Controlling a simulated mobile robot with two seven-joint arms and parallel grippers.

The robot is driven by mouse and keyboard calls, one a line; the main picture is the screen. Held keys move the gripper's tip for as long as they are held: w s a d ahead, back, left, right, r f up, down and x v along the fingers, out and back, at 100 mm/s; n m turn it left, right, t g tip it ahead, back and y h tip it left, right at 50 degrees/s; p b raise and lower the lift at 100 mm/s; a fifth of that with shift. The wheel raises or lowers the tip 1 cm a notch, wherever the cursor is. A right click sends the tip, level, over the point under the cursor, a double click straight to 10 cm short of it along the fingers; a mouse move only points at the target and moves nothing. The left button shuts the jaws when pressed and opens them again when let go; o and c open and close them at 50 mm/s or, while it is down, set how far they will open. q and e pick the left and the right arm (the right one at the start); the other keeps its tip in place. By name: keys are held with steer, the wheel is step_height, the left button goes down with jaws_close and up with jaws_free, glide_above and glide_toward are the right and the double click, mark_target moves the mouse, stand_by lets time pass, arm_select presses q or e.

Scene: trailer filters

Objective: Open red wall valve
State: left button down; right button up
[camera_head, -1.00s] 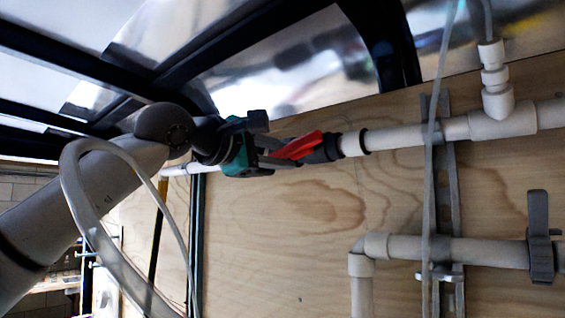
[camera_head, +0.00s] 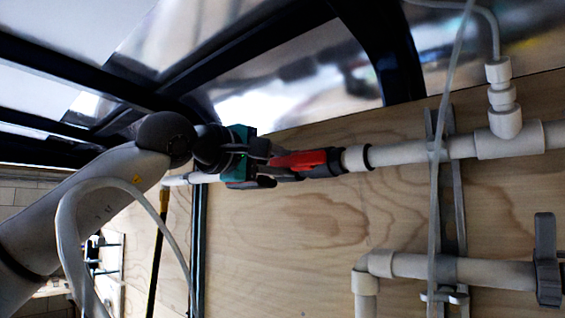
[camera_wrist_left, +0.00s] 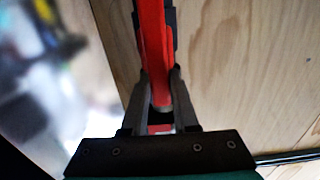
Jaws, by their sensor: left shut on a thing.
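The red valve handle (camera_head: 305,160) lies along the grey valve body (camera_head: 326,170) on the white wall pipe, roughly in line with the pipe. My left gripper (camera_head: 272,165) reaches in from the left and is shut on the handle's left end. In the left wrist view the red handle (camera_wrist_left: 153,60) runs down between the two fingers of my left gripper (camera_wrist_left: 160,95), with its tip near the gripper's base. The gripper hides part of the pipe behind it. My right gripper is not in view.
The white pipe (camera_head: 400,152) runs along the plywood wall (camera_head: 300,240). A metal bracket strip (camera_head: 452,200) and a thin clear tube cross it at right. A lower pipe (camera_head: 480,272) carries a grey valve handle (camera_head: 546,260). Dark frame beams (camera_head: 385,50) stand above.

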arm_select(q)
steer(key=c, duration=0.7)
jaws_free()
steer(key=shift+b+v, duration=2.6)
steer(key=shift+v, duration=5.05)
steer(key=shift+r, duration=0.1)
